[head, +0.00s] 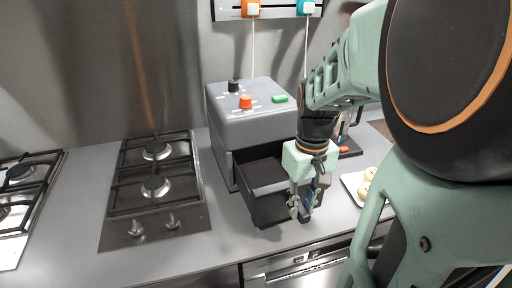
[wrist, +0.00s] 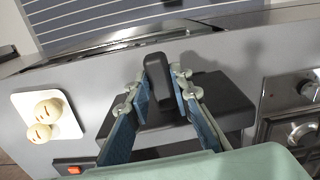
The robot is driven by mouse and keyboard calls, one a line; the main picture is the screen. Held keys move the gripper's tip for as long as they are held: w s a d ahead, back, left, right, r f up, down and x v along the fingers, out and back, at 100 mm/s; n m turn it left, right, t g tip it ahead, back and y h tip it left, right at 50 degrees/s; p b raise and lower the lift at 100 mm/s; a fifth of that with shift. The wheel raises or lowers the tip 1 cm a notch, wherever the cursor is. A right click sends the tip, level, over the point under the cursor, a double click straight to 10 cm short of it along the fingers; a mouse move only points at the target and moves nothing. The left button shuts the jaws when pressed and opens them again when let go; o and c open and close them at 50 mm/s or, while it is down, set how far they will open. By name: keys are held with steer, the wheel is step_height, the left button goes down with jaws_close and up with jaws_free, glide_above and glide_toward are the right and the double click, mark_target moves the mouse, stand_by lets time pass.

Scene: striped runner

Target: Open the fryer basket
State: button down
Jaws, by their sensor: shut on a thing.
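The grey fryer (head: 250,112) stands on the counter against the back wall, with a red-orange knob, a black knob and a green button on top. Its black basket (head: 262,213) sticks out of the front, and its dark hollow inside shows from above. My gripper (head: 305,212) is at the right front of the basket, pointing down. In the wrist view my gripper (wrist: 163,85) has its blue-padded fingers on both sides of the black basket handle (wrist: 156,72) and is shut on it. The far side of the basket is partly hidden by my gripper.
A gas hob (head: 155,185) lies to the left of the fryer. A white plate (head: 350,184) with round buns lies to the right; it also shows in the wrist view (wrist: 68,125). Bare counter (head: 225,225) lies left of the basket.

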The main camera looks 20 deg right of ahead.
steer(key=c, duration=1.7)
jaws_free()
